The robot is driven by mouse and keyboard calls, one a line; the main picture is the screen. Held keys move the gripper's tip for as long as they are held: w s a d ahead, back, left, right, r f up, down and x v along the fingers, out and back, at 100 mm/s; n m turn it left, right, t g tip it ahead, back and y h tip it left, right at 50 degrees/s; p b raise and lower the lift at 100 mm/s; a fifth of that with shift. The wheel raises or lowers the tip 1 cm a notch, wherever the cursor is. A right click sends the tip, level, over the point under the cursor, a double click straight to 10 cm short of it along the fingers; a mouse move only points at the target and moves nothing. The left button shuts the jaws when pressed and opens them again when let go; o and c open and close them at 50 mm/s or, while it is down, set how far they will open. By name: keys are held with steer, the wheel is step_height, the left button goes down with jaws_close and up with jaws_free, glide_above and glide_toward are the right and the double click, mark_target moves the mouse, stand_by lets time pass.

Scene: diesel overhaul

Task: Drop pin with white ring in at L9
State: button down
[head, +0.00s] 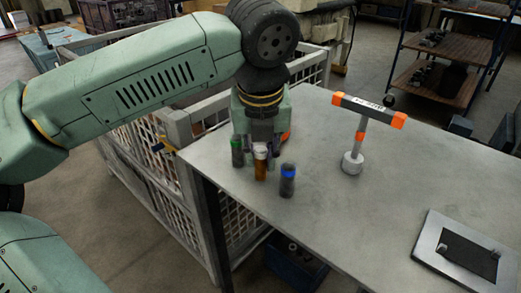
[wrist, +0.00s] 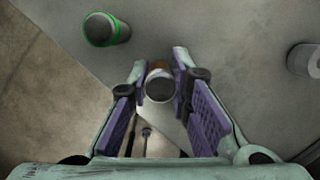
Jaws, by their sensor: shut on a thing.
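The pin with the white ring (head: 260,169) has a brown-orange body and a white band near its top. It stands upright at the table's left end, at the tips of my gripper (head: 259,147). In the wrist view the pin (wrist: 159,87) sits between the purple-padded fingers of my gripper (wrist: 160,84), which is shut on it. I cannot tell whether its foot touches the table. A spot marked L9 cannot be made out in either view.
A dark green-ringed pin (head: 237,154) and a blue-ringed pin (head: 288,182) stand close by on the table (head: 330,215). A T-shaped stand (head: 361,138) with orange ends is behind right. A framed dark plate (head: 466,257) lies far right. A mesh cage (head: 150,185) borders the left.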

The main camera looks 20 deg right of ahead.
steer(key=shift+f, duration=0.15)
steer(key=c, duration=1.5)
jaws_free()
steer(key=shift+o, duration=0.2)
steer(key=d+b+v, duration=0.1)
steer(key=b+v, duration=0.1)
steer(key=v, duration=1)
steer(key=shift+a+r, duration=0.25)
steer(key=shift+a, duration=0.25)
